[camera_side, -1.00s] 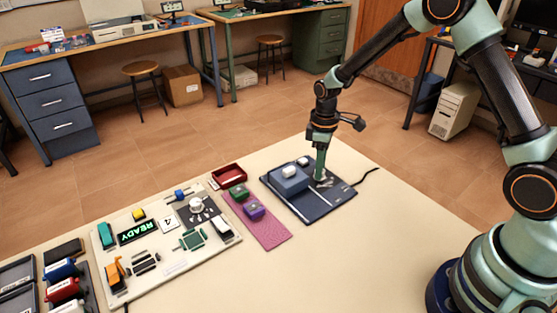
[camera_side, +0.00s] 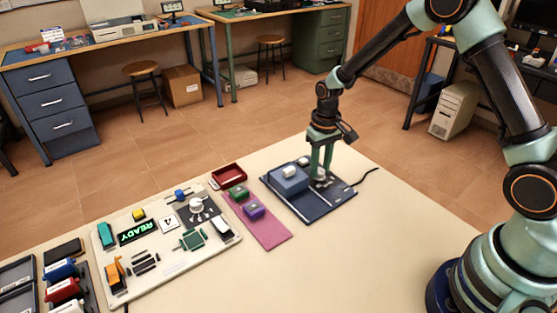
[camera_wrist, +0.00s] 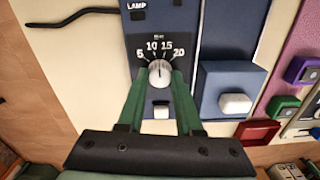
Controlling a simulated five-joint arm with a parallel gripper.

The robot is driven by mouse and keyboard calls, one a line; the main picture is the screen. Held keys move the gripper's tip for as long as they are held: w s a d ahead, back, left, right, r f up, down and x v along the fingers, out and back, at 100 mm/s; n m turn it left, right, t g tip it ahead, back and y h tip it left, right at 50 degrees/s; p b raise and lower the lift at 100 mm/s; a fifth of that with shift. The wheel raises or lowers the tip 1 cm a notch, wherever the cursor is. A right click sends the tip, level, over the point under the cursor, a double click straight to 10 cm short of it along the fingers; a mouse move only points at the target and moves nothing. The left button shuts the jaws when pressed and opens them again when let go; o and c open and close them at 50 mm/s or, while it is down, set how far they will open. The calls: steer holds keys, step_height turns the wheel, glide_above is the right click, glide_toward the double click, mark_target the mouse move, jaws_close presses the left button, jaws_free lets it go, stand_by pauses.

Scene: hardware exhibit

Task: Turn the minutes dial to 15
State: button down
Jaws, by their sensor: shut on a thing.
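The minutes dial (camera_wrist: 159,72) is a pale round knob on a dark blue panel (camera_wrist: 215,40). The numbers 5, 10, 15 and 20 are printed in an arc above it. A thin dark line on the knob points up towards the space between 10 and 15; its exact reading is hard to tell. My gripper (camera_wrist: 160,77) has its two green fingers on either side of the knob, shut on it. In the side view my gripper (camera_side: 321,177) points straight down at the panel, its fingers largely hiding the dial.
A blue block with a white button (camera_wrist: 235,103) stands on the same panel, right of the dial in the wrist view. A small white switch (camera_wrist: 161,109) sits just below the dial. A purple mat (camera_side: 262,228) and a white control board (camera_side: 160,262) lie left of the panel.

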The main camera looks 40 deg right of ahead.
mark_target(321, 170)
steer(key=shift+d+m, duration=0.2)
steer(key=shift+m, duration=1.4)
steer(key=shift+w+r, duration=0.1)
steer(key=c, duration=0.6)
jaws_free()
steer(key=shift+a, duration=0.1)
steer(key=shift+r, duration=6)
